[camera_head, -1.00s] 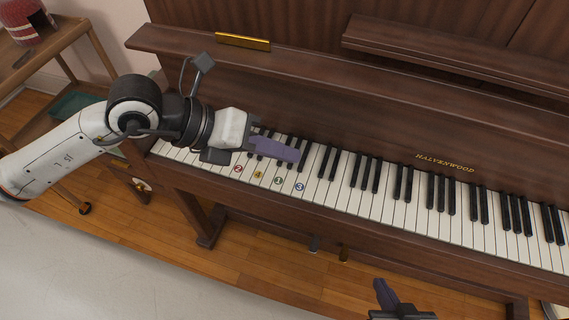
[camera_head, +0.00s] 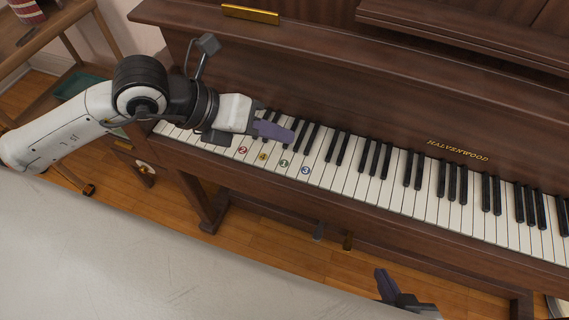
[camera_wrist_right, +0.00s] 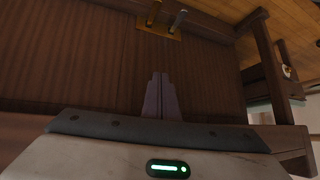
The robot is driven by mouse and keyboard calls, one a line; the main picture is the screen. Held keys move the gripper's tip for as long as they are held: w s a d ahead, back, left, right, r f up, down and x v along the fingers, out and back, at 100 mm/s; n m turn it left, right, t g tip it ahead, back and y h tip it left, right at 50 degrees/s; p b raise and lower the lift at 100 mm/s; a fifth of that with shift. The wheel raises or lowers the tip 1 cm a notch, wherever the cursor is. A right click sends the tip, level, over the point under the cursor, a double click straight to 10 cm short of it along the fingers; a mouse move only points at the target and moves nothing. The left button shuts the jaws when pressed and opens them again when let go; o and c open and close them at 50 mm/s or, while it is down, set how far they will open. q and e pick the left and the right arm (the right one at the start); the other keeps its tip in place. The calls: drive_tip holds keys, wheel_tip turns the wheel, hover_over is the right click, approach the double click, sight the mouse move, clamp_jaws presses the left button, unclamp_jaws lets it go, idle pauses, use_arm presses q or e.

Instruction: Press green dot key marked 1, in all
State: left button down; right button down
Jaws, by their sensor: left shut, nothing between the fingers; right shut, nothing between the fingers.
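The green dot marked 1 (camera_head: 284,163) is on a white piano key, between the yellow dot marked 4 (camera_head: 263,156) and the blue dot marked 3 (camera_head: 305,170). The red dot marked 2 (camera_head: 243,150) is furthest left. My left gripper (camera_head: 289,133) is shut and empty, with purple fingers over the black keys, behind the green dot in the head view. I cannot tell its height above the keys. My right gripper (camera_head: 381,275) is shut and empty, low in front of the piano; its fingers also show in the right wrist view (camera_wrist_right: 160,82).
The brown piano (camera_head: 300,85) fills the back, its keyboard running right. A wooden shelf stand (camera_head: 50,35) with a red-and-white object (camera_head: 27,10) stands at the left. Pedals (camera_wrist_right: 178,22) show in the right wrist view, apart from the right fingers.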

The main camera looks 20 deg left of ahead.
use_arm(q)
drive_tip(key=b, duration=0.3)
hover_over(279, 165)
wheel_tip(279, 165, down, 5)
drive_tip(key=shift+r, duration=0.2)
drive_tip(key=shift+f+b, duration=0.4)
drive_tip(key=shift+f, duration=0.05)
idle(1.0)
drive_tip(key=shift+f+b, duration=0.4)
drive_tip(key=shift+b, duration=0.05)
